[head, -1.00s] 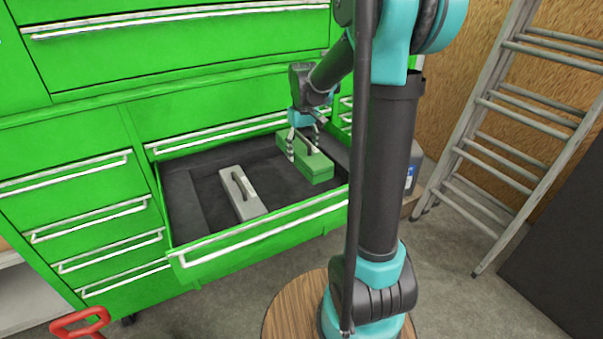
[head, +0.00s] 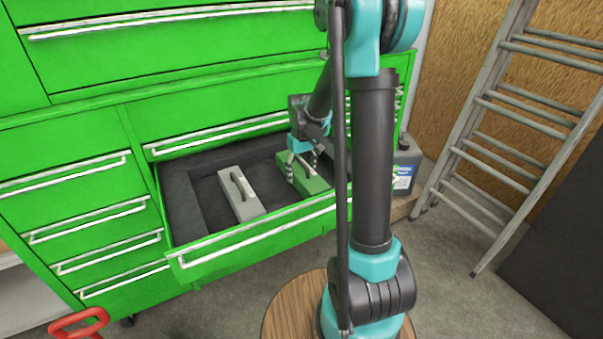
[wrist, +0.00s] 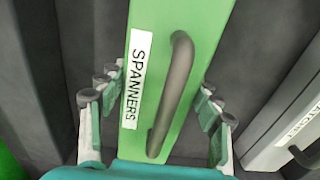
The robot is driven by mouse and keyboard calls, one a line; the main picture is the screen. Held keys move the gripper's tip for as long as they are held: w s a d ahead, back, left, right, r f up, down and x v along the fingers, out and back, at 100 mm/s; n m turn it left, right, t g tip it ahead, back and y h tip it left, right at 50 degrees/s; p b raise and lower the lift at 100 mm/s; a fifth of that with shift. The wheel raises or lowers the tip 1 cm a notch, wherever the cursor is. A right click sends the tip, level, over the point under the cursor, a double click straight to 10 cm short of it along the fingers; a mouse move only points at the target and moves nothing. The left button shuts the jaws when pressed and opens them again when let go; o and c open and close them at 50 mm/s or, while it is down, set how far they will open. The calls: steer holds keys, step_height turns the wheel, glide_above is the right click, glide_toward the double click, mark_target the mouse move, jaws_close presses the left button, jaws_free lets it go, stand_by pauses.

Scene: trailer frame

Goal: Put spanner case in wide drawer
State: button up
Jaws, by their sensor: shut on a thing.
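The spanner case (head: 317,186) is a long green box with a dark handle on top. It lies within the outline of the open wide drawer (head: 255,233), near its right side. I cannot tell whether its underside touches the drawer floor. My gripper (head: 303,170) comes from above and is shut on the case. In the wrist view the green case (wrist: 205,30) bears a white "SPANNERS" label. The fingers of my gripper (wrist: 158,110) stand on both sides of it, and the handle is between them.
A grey case (head: 242,193) with a dark handle lies in the drawer, left of the spanner case, with a gap between. Dark drawer floor is free at the left. A dark jug (head: 404,170) stands right of the cabinet. A ladder (head: 480,150) leans at the right.

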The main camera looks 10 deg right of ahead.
steer(key=shift+f, duration=0.1)
steer(key=o, duration=1.6)
step_height(320, 180, up, 12)
steer(key=shift+r, duration=0.15)
